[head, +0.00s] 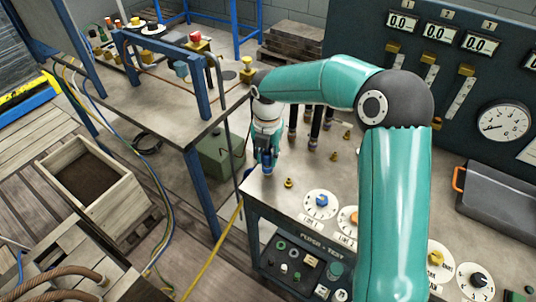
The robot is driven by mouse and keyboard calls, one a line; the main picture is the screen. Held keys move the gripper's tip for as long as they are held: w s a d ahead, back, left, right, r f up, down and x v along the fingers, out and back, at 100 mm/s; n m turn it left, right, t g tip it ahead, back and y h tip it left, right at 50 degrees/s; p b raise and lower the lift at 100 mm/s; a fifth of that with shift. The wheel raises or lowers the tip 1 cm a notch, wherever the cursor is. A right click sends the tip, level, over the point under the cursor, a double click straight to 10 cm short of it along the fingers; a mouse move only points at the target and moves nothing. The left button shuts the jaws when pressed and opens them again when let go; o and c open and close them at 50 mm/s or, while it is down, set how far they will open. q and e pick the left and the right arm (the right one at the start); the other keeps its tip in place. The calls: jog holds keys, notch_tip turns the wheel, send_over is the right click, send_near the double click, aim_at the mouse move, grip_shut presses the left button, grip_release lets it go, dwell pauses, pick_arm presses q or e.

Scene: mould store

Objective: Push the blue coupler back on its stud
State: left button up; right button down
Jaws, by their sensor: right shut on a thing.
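The blue coupler (267,168) is small and dark blue, near the left edge of the grey bench top. My right gripper (266,154) reaches down from above and is shut on the coupler, its fingers covering the upper part. The coupler looks upright. I cannot tell whether its lower end touches a stud; any stud under it is hidden. A bare brass stud (289,183) stands on the bench just to the right of the coupler. My left gripper is not in view.
Several dark hoses with couplers (312,140) stand behind, right of my gripper. A dial with a blue knob (322,200) is on the bench in front. A dark gauge panel (455,70) rises at the back right. A wooden box (95,185) is on the floor left.

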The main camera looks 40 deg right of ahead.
jog(key=shift+f, duration=0.5)
dwell(1.2)
jog(key=c, duration=0.8)
grip_release()
notch_tip(320, 180, up, 12)
